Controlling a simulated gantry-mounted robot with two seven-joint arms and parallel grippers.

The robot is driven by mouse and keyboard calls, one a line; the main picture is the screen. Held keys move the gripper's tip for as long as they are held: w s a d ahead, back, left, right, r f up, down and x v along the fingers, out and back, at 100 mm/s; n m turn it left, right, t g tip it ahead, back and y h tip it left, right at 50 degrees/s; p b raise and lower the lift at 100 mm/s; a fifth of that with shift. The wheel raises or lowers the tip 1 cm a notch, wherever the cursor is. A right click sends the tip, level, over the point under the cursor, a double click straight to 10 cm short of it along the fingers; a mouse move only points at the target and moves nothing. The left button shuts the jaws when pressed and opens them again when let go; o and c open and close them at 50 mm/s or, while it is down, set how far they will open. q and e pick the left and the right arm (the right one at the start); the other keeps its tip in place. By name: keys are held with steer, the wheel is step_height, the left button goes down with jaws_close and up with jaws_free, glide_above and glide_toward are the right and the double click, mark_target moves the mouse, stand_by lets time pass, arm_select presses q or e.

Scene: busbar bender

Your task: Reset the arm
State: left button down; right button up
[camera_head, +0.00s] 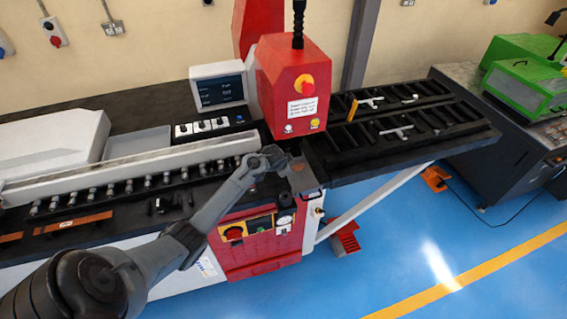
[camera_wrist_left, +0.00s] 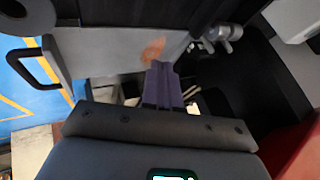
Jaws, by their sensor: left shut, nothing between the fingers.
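The busbar bender has a red head (camera_head: 285,85) with an orange-red knob on a yellow base. My left arm reaches in from the lower left, and my left gripper (camera_head: 284,163) is at the bending area just below this head. In the left wrist view my left gripper (camera_wrist_left: 162,84) shows as narrow dark fingers, shut with nothing between them. A grey metal plate (camera_wrist_left: 110,52) with a copper-coloured patch lies just beyond the fingertips. Whether they touch it I cannot tell. Which part is the bender's arm is not clear. My right gripper is not in view.
A long black bed with rollers (camera_head: 130,186) runs left of the head. A black slotted table (camera_head: 440,135) extends right. A display (camera_head: 218,88) stands behind. A black handle (camera_wrist_left: 38,70) shows in the left wrist view. Blue floor (camera_head: 420,230) is open at lower right.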

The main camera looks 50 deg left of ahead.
arm_select(q)
steer(key=s+d+r+g+h+p, duration=0.1)
steer(key=s+d+r+p, duration=0.25)
steer(key=s+d, duration=0.7)
steer(key=s+d+r+h+p, duration=0.15)
steer(key=s+d+p, duration=0.4)
steer(key=d, duration=0.85)
steer(key=s+d+r+g+h+p, duration=0.1)
steer(key=s+d+r+p, duration=0.1)
steer(key=s+d+r, duration=0.7)
steer(key=s+d, duration=0.3)
steer(key=s, duration=0.2)
steer(key=shift+s+d+r+g+h, duration=0.3)
steer(key=shift+s+r+h, duration=0.05)
steer(key=shift+s, duration=0.05)
